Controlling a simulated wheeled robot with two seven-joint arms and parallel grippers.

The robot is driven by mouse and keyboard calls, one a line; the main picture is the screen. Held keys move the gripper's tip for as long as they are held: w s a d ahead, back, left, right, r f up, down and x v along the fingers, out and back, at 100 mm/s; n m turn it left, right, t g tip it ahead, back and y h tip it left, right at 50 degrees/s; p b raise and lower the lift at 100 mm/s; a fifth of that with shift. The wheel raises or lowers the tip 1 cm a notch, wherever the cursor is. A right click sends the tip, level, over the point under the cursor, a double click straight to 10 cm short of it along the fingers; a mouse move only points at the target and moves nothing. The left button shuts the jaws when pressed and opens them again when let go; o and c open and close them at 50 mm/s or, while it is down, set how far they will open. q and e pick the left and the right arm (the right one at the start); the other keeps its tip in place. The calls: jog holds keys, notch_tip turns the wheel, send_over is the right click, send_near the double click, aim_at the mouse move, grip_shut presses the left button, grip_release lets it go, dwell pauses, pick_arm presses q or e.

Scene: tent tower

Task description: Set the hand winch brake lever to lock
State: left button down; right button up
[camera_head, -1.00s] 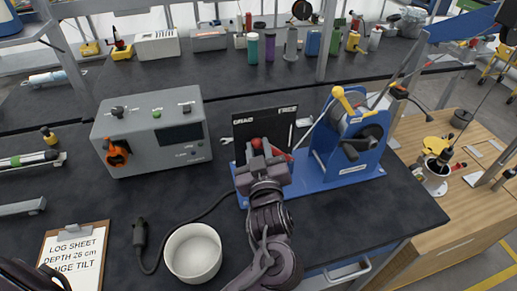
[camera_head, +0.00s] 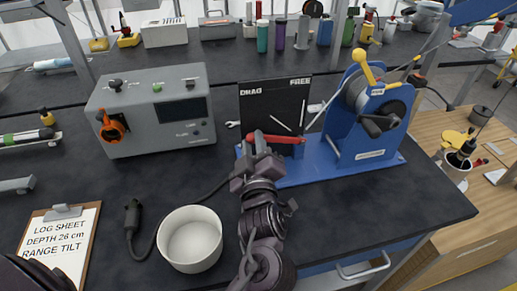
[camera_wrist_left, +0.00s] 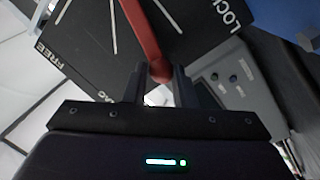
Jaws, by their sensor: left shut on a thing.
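The blue hand winch (camera_head: 335,165) stands at the right of the dark bench, with a drum and a yellow-knobbed crank. On its left is a black plate (camera_head: 275,105) marked DRAG at top left and FREE at top right. LOCK shows on the plate in the left wrist view (camera_wrist_left: 190,25). The red brake lever (camera_head: 285,139) points left across the lower plate in the head view. My left gripper (camera_head: 258,150) is shut on its free end. In the left wrist view the lever (camera_wrist_left: 143,30) ends between the fingers (camera_wrist_left: 160,85), between the DRAG and LOCK sides. My right gripper is not seen.
A grey control box (camera_head: 150,110) with an orange knob stands left of the winch. A white bowl (camera_head: 190,238), a black cable and a clipboard (camera_head: 65,235) lie in front.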

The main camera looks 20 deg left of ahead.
pick_arm(q)
jog(key=shift+f, duration=0.45)
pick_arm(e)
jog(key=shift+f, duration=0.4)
pick_arm(q)
jog(key=c, duration=1.2)
grip_release()
jog(key=shift+r, duration=0.1)
jog(key=shift+c, duration=0.2)
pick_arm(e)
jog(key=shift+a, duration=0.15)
pick_arm(q)
jog(key=shift+r, duration=0.1)
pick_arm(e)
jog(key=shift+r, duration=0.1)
